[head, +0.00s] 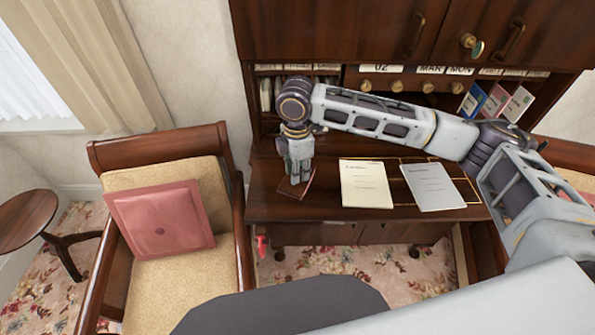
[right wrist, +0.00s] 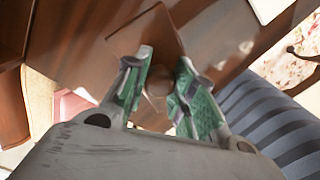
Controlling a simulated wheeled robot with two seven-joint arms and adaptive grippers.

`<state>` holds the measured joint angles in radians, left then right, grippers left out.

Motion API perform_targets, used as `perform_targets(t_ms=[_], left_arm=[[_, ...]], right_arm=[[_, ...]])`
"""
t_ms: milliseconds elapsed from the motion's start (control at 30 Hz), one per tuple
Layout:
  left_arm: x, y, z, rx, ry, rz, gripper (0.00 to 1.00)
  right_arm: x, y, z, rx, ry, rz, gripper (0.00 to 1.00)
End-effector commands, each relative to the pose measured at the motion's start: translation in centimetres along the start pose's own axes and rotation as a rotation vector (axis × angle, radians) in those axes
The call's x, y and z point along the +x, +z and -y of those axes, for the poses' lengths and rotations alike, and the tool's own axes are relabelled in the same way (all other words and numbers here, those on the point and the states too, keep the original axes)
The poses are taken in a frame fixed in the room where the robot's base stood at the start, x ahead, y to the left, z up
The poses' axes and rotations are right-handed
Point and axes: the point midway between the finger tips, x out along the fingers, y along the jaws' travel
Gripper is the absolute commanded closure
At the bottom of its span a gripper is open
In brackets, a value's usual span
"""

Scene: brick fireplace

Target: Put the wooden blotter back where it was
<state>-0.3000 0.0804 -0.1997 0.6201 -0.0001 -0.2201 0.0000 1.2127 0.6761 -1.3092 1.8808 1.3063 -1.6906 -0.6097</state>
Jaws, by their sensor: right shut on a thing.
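My right gripper (head: 296,176) points down over the left part of the desktop, with its arm reaching across from the right. It is shut on the wooden blotter (head: 309,187), a small dark brown piece that shows just beside and below the fingers. In the right wrist view, the green-padded fingers (right wrist: 158,84) stand on either side of the blotter's round knob, and its flat brown body (right wrist: 148,36) extends beyond them. I cannot tell whether the blotter touches the desk. My left gripper is not in view.
A cream booklet (head: 366,184) and a grey booklet (head: 433,186) lie on the desk (head: 268,205) to the right. Shelves with binders (head: 495,102) rise behind. A chair with a pink cushion (head: 160,228) stands left of the desk. Bare desktop lies around the gripper.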

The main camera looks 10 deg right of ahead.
Motion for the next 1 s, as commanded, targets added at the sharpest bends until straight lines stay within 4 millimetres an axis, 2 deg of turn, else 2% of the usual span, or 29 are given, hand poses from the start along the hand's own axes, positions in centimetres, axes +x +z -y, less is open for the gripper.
perform_targets(t_ms=[167,567,600,733,767,1000], left_arm=[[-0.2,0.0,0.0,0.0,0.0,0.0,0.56],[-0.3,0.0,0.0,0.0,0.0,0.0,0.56],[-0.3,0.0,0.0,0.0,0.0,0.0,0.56],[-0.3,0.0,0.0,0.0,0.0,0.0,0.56],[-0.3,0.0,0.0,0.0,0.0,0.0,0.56],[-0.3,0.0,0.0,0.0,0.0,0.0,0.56]], right_arm=[[1.1,0.0,0.0,0.0,0.002,0.0,1.0],[1.4,0.0,0.0,0.0,0.001,0.0,1.0],[1.4,0.0,0.0,0.0,0.001,0.0,0.73],[1.4,0.0,0.0,0.0,0.001,0.0,0.57],[1.4,0.0,0.0,0.0,0.001,0.0,0.53],[1.4,0.0,0.0,0.0,0.001,0.0,0.53]])
